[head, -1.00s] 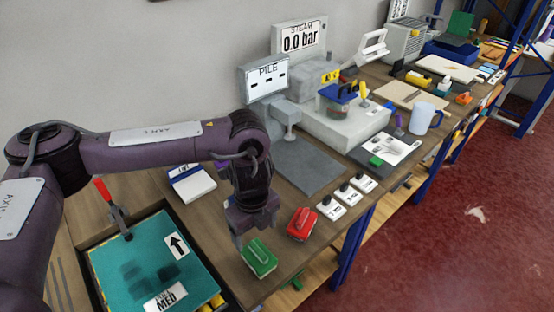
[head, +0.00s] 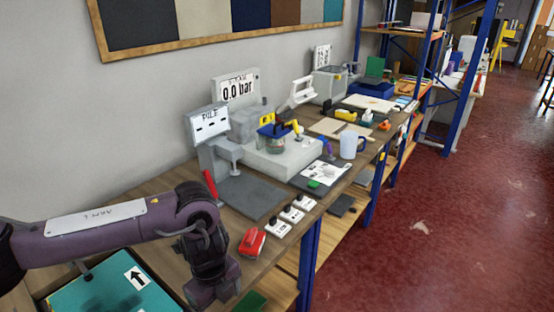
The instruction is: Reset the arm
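My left arm (head: 105,221) reaches in from the left, low over the near end of the bench. Its gripper (head: 228,296) points down near the bench's front edge, left of and nearer than a red hand-sized block (head: 252,242). The fingertips are not clear enough to show whether they are open or shut, and I see nothing held. The bench area directly behind the gripper is hidden. My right arm and gripper are not in view.
A teal board (head: 95,297) with an arrow card lies below my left arm. A red handle (head: 210,186) stands behind the arm by the PILE unit (head: 207,121). White labelled switches (head: 291,214) line the front edge. A grey mat (head: 250,196) is bare.

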